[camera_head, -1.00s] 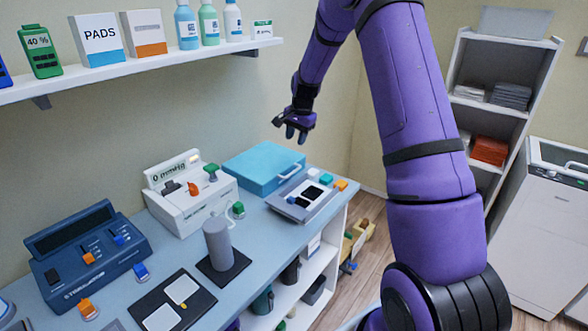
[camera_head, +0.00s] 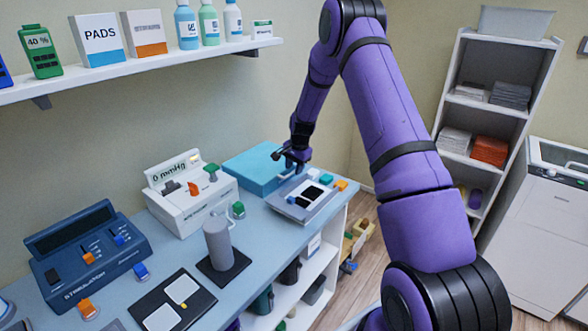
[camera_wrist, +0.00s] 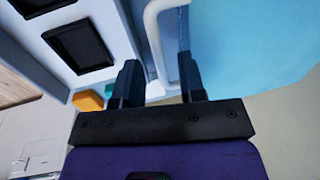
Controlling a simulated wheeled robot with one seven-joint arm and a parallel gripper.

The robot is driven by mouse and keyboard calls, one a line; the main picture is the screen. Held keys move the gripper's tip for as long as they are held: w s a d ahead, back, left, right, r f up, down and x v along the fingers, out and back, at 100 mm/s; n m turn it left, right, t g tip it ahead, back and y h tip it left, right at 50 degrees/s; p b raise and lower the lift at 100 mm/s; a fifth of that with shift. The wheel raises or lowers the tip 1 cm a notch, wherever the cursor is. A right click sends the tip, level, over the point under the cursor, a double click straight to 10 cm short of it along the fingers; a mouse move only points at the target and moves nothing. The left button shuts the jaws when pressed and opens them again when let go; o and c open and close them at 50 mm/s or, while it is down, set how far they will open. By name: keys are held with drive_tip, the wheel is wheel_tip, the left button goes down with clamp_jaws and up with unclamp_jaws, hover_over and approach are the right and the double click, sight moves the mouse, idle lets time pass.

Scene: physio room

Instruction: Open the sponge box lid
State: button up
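The sponge box (camera_head: 248,168) is a light blue box with a closed flat lid, at the back right of the counter. Its white handle (camera_wrist: 152,32) is on the side facing the tray-like device. My gripper (camera_head: 288,160) is down at that handle. In the wrist view, the two dark fingers of my gripper (camera_wrist: 160,82) stand apart, with the white handle bar between them. A gap shows beside the bar, so the fingers are not shut on it. The blue lid (camera_wrist: 245,45) fills the upper right of the wrist view.
A grey device with a black screen (camera_head: 309,195) lies close beside the box. A white mmHg unit (camera_head: 195,205) stands to the left, with a grey cylinder (camera_head: 217,243) in front. A wall shelf (camera_head: 150,64) holds bottles and boxes above the counter.

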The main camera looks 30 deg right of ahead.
drive_tip(key=shift+f, duration=0.4)
clamp_jaws()
